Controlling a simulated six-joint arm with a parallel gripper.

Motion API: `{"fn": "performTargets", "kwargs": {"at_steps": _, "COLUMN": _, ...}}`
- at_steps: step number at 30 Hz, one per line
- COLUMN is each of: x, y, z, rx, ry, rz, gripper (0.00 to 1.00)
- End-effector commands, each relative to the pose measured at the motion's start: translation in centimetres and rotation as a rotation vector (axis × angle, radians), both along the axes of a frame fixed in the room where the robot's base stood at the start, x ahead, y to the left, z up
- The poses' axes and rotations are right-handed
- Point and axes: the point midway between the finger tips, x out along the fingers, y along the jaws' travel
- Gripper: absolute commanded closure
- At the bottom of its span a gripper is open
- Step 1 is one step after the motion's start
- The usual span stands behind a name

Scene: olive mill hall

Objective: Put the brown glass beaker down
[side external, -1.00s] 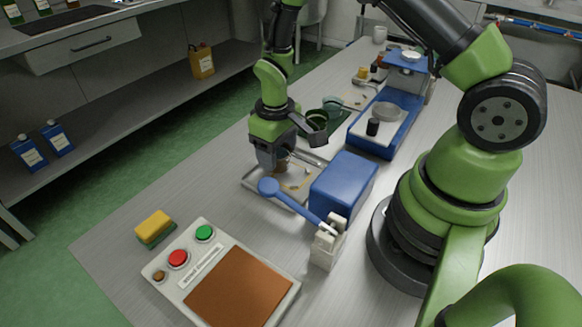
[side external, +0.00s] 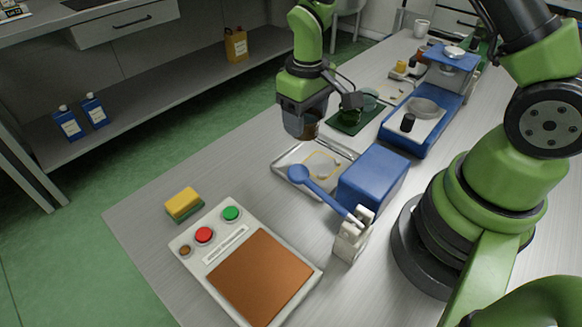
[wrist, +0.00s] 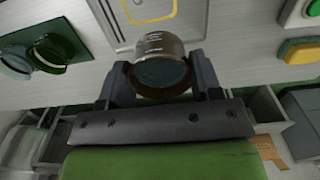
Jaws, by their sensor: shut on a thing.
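My gripper (wrist: 160,82) is shut on the brown glass beaker (wrist: 162,47), with one finger on each side of it in the wrist view. In the side view the beaker (side external: 309,127) hangs from my gripper (side external: 302,118), above the bench near its far left edge. It looks clear of the bench and a little to the left of and above the metal tray (side external: 286,160). The tray holds a tan, outlined patch; its edge also shows in the wrist view (wrist: 113,22). My fingers partly cover the beaker in the side view.
A blue box (side external: 373,179) and a blue spoon on a pale stand (side external: 352,236) are beside the tray. A dark green mat (side external: 346,121) with glassware lies behind. A button panel (side external: 212,250) and a sponge (side external: 183,204) are in front. Bare bench lies left of the tray.

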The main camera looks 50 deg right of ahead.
Motion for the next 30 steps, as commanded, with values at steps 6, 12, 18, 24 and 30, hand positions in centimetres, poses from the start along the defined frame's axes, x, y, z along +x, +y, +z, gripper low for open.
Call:
{"fn": "performTargets", "kwargs": {"at_steps": 6, "x": 1.6, "y": 4.7, "z": 1.0, "rx": 0.000, "ry": -0.004, "rz": 0.012, "gripper": 0.56}}
{"fn": "performTargets", "kwargs": {"at_steps": 12, "x": 2.3, "y": 9.9, "z": 2.2, "rx": 0.000, "ry": -0.004, "rz": 0.009, "gripper": 0.56}}
{"fn": "performTargets", "kwargs": {"at_steps": 18, "x": 2.3, "y": 12.1, "z": 1.7, "rx": -0.002, "ry": 0.002, "rz": 0.003, "gripper": 0.56}}
{"fn": "performTargets", "kwargs": {"at_steps": 24, "x": 2.2, "y": 12.2, "z": -1.7, "rx": -0.002, "ry": 0.004, "rz": -0.001, "gripper": 0.56}}
{"fn": "performTargets", "kwargs": {"at_steps": 30, "x": 2.3, "y": 12.2, "z": -3.4, "rx": -0.001, "ry": 0.001, "rz": 0.000, "gripper": 0.56}}
